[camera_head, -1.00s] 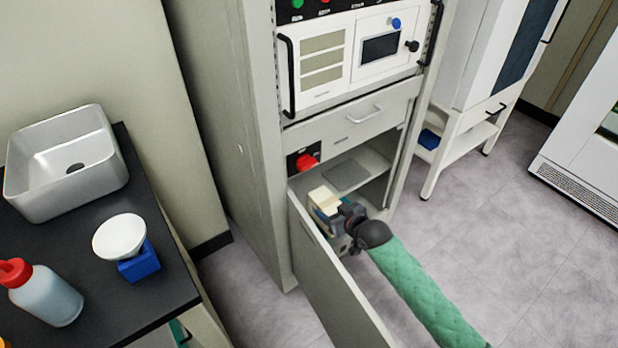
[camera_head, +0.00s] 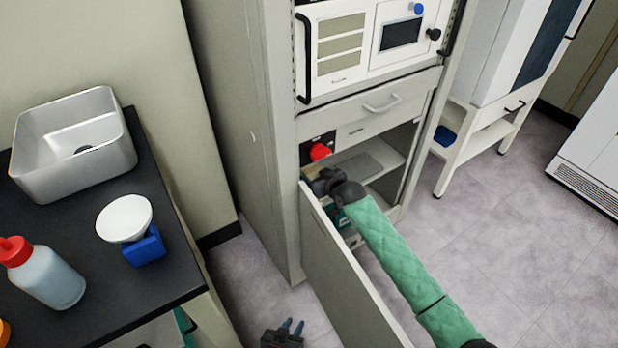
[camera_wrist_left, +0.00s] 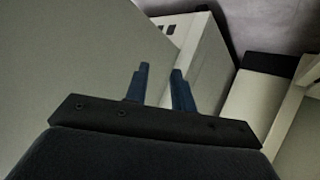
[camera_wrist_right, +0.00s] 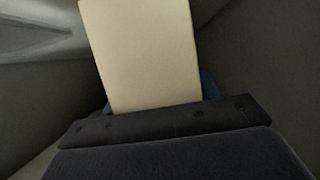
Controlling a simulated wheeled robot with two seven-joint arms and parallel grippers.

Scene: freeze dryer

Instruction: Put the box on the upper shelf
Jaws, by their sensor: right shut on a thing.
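The cream box (camera_wrist_right: 145,55) fills the upper middle of the right wrist view, held between the blue fingers of my right gripper (camera_wrist_right: 155,100). In the head view, my right gripper (camera_head: 316,181) is at the cabinet opening, just behind the top of the open door and beside the upper shelf (camera_head: 385,153). The box is not clearly visible there. My left gripper (camera_head: 289,328) is low at the bottom edge, left of the door. Its two blue fingers are apart and empty, also in the left wrist view (camera_wrist_left: 160,70).
The open cabinet door (camera_head: 340,270) stands out toward me, below my right arm. A grey mat (camera_head: 358,166) lies on the shelf. A counter (camera_head: 165,290) with a sink (camera_head: 75,165) is at left.

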